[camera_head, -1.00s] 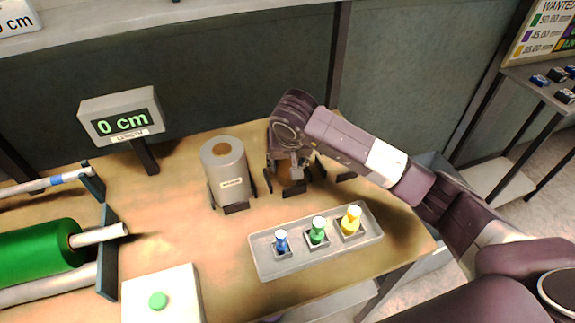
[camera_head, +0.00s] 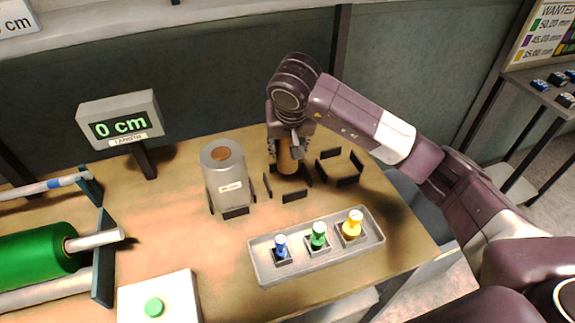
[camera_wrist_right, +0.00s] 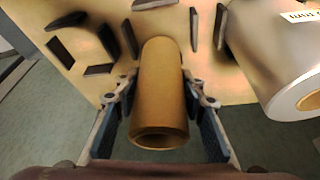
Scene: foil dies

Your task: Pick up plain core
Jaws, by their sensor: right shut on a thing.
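The plain core is a bare brown cardboard tube (camera_head: 288,158). It stands upright, or nearly so, at its ring of dark corner stops in the head view. My right gripper (camera_head: 288,150) is shut on it from above. In the right wrist view the brown tube (camera_wrist_right: 160,95) sits between the two fingers of the right gripper (camera_wrist_right: 160,110), its open end towards the camera. Whether its bottom touches the table cannot be told. My left gripper is not in view.
A silver foil roll (camera_head: 224,178) stands close left of the core. An empty ring of dark stops (camera_head: 340,166) is to its right. A grey tray (camera_head: 262,268) with blue, green and yellow pieces lies in front. A green roll (camera_head: 35,252) and a display reading 0 cm (camera_head: 121,118) are at left.

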